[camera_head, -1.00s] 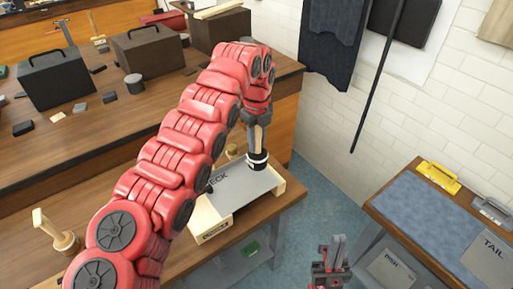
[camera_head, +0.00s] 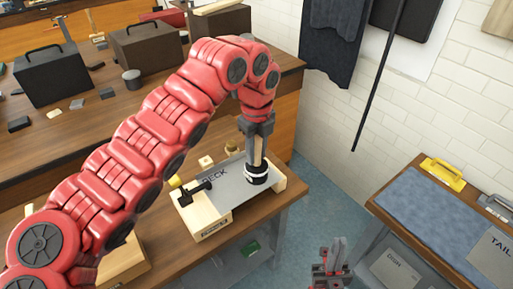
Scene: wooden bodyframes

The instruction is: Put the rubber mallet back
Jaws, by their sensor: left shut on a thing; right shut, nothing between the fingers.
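My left gripper (camera_head: 258,130) points down and is shut on the wooden handle of the rubber mallet (camera_head: 257,174). The mallet hangs upright with its black, white-banded head down, over the right part of a grey panel marked "ECK" (camera_head: 226,187). I cannot tell whether the head touches the panel. My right gripper (camera_head: 331,258) is shut and empty at the bottom, in the gap between the two benches.
The panel spans light wooden blocks (camera_head: 205,215) on the near bench, with a black clamp (camera_head: 194,190) at its left. A blue-matted table (camera_head: 430,215) with a yellow tool (camera_head: 442,174) stands right. Dark boxes (camera_head: 52,78) stand on the back bench.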

